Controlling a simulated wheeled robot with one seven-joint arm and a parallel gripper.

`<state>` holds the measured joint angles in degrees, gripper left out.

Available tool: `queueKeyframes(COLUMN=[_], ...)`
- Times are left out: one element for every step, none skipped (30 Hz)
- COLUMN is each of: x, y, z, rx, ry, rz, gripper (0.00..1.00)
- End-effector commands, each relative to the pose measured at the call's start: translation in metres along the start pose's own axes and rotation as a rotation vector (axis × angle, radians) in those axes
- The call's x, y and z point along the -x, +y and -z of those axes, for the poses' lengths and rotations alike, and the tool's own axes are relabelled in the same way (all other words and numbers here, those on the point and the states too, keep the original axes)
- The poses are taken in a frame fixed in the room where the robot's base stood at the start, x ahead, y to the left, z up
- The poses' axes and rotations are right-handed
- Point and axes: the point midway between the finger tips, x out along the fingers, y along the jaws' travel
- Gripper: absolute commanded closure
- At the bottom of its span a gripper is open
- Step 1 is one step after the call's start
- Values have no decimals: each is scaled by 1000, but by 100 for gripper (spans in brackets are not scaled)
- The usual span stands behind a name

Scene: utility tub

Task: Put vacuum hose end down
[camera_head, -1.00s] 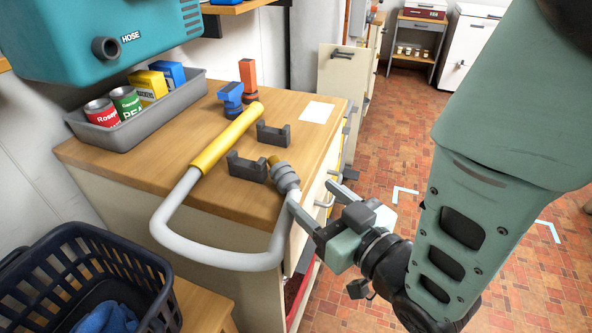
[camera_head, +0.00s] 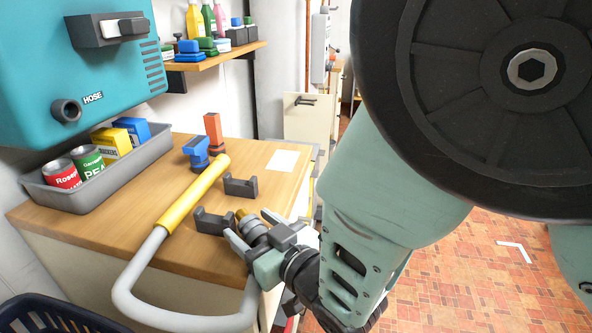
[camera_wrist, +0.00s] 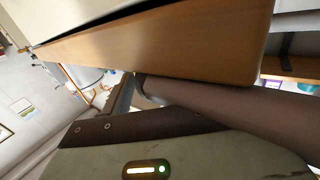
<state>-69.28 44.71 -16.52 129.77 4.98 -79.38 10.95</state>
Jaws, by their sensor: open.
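The vacuum hose (camera_head: 130,290) is a thick grey tube. It loops out past the counter's front edge, between a yellow wand (camera_head: 195,195) on the counter and a grey hose end (camera_head: 253,231) with a brass-coloured tip. The hose end is by the counter's right edge, beside a dark bracket (camera_head: 213,222). My gripper (camera_head: 251,230) is open, with its fingers on either side of the hose end in the head view; contact cannot be made out. In the wrist view, a thick tube, likely the hose (camera_wrist: 235,110), passes close below the wooden counter edge (camera_wrist: 160,45).
A second dark bracket (camera_head: 241,186) and a white sheet (camera_head: 283,160) are on the counter. Blue (camera_head: 196,150) and orange (camera_head: 213,130) nozzles stand behind. A grey tray (camera_head: 75,200) holds cans and boxes under the teal unit (camera_head: 80,70). A dark basket (camera_head: 50,318) is at lower left.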

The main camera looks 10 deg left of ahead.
Motion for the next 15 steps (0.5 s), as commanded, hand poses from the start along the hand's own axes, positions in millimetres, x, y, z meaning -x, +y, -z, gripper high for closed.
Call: queueKeyframes(x=[0,0,0,0,0,0,0,0,0,0,0,0,0,0,0], y=[0,0,0,0,0,0,0,0,0,0,0,0,0,0,0], z=[0,0,0,0,0,0,0,0,0,0,0,0,0,0,0], rx=[0,0,0,0,0,0,0,0,0,0,0,0,0,0,0], ry=[0,0,0,0,0,0,0,0,0,0,1,1,1,1,1], rz=[0,0,0,0,0,0,0,0,0,0,0,0,0,0,0], gripper=[38,38,44,52,60,72,80,88,89,89,92,93,93,93,93])
